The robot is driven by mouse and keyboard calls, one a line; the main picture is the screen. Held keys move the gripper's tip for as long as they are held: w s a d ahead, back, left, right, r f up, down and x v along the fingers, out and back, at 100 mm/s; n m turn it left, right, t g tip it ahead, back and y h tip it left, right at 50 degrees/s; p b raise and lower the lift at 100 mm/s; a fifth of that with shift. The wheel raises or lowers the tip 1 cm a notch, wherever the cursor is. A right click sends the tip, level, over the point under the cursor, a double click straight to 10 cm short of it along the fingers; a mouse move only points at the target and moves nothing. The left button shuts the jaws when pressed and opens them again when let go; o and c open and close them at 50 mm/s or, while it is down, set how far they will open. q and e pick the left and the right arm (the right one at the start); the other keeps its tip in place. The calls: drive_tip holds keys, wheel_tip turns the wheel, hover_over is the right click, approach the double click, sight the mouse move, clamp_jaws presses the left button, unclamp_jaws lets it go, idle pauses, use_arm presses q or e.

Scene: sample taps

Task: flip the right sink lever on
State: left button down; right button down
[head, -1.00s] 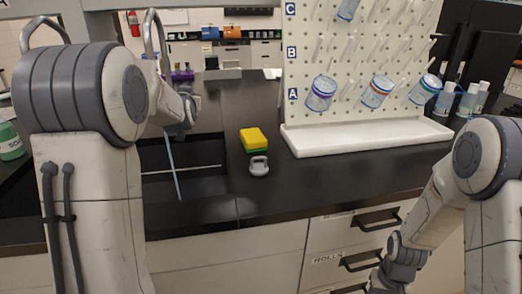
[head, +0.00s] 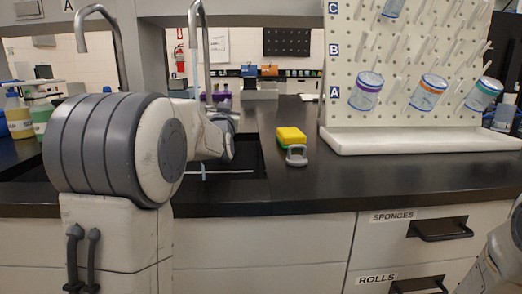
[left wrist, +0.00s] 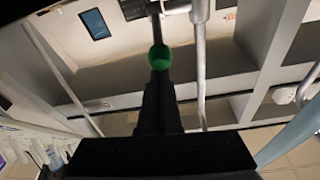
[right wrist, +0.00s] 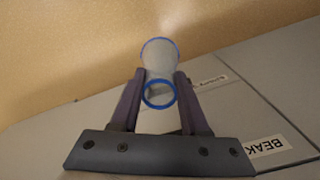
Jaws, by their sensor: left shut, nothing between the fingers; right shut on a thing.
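The right sink's tap (head: 198,45) is a tall metal gooseneck behind the sink. A pale blue streak (head: 203,172), perhaps water, shows in the sink below it. In the left wrist view, a green ball (left wrist: 160,57) sits just beyond my left gripper (left wrist: 159,76), next to the metal tap pipe (left wrist: 200,65). The gripper is shut and empty; I cannot tell whether it touches the ball. The lever is hidden in the head view by my left arm. My right gripper (right wrist: 155,85) is shut on a clear blue-rimmed vessel (right wrist: 160,68).
Another tap (head: 88,18) stands at the left. A yellow-green sponge (head: 291,136) and a grey object (head: 296,155) lie right of the sink. A white pegboard (head: 345,60) holds clear vessels. Counter in front of its tray (head: 420,140) is clear; drawers lie below.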

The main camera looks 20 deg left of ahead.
use_arm(q)
drive_tip(key=shift+f, duration=0.15)
idle(0.4)
drive_tip(key=s+d+r+p, duration=0.1)
drive_tip(key=s+d, duration=0.3)
drive_tip(key=s, duration=0.4)
drive_tip(key=shift+s+d+p, duration=0.2)
drive_tip(key=shift+s+p, duration=0.05)
drive_tip(key=shift+p, duration=0.5)
